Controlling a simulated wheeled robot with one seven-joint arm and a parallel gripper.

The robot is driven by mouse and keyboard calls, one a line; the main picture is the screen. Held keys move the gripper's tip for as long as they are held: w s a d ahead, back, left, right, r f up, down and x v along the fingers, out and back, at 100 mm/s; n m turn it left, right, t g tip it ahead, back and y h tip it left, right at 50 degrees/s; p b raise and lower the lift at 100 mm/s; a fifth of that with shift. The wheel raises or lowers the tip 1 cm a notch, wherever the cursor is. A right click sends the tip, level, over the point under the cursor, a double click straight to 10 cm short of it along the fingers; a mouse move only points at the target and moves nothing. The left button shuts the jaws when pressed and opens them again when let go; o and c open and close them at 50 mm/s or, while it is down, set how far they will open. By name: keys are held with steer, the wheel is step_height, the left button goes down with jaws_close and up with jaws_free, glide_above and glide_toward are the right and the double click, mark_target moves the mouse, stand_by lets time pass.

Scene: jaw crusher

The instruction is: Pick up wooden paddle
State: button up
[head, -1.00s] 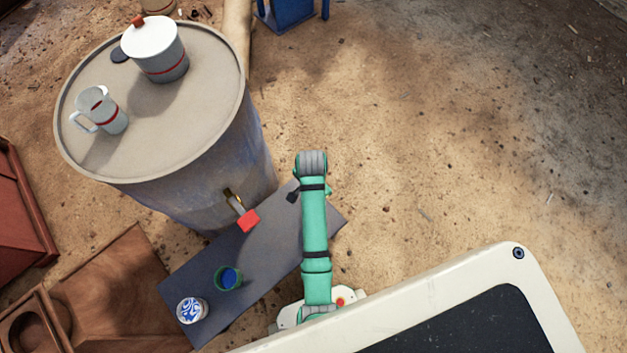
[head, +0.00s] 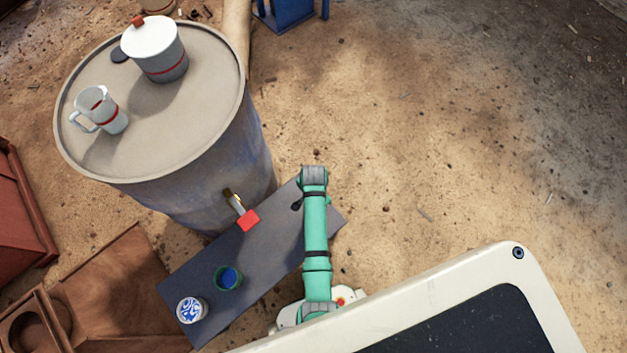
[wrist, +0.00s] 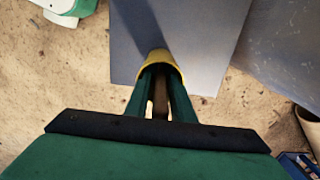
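In the head view my green arm hides my gripper and whatever is under it. In the wrist view my gripper (wrist: 162,75) points down over the dark grey board, its green fingers drawing close towards a yellow part at the tips. A narrow brown strip (wrist: 160,104), possibly the wooden paddle, shows between the fingers, with sand visible on both sides of it. I cannot tell whether the fingers press on it. No other paddle shows clearly in either view.
On the board (head: 262,246) stand a green cup with blue inside (head: 229,279), a blue-and-white tin (head: 191,309) and a red-ended tool (head: 248,219). A large drum (head: 222,140) with a mug (head: 104,109) and lidded pot (head: 155,49) stands behind. Sandy ground at right is clear.

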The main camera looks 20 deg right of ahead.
steer(key=shift+f, duration=0.65)
jaws_close()
